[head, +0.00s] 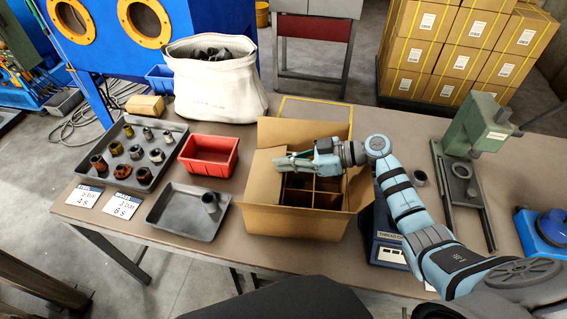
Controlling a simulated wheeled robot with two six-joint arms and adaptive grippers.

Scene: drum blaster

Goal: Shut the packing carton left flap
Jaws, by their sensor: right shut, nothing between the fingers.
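The open packing carton (292,224) stands on the workbench in the middle of the head view. Cardboard dividers split its inside into compartments. Its left flap (264,180) leans inward over the left compartments. The back flap (300,131) stands up, and the right flap (361,188) sticks up and outward. My right gripper (282,162) is shut and empty, reaching from the right across the carton with its fingertips at the left flap's upper part. I cannot tell whether they touch it. My left gripper is not in view.
Left of the carton are a red bin (209,155), a grey tray (187,216) with one fitting and a larger tray (131,158) with several fittings. A white sack (214,88) stands behind. A blue device (388,236) and a green press (463,175) stand right.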

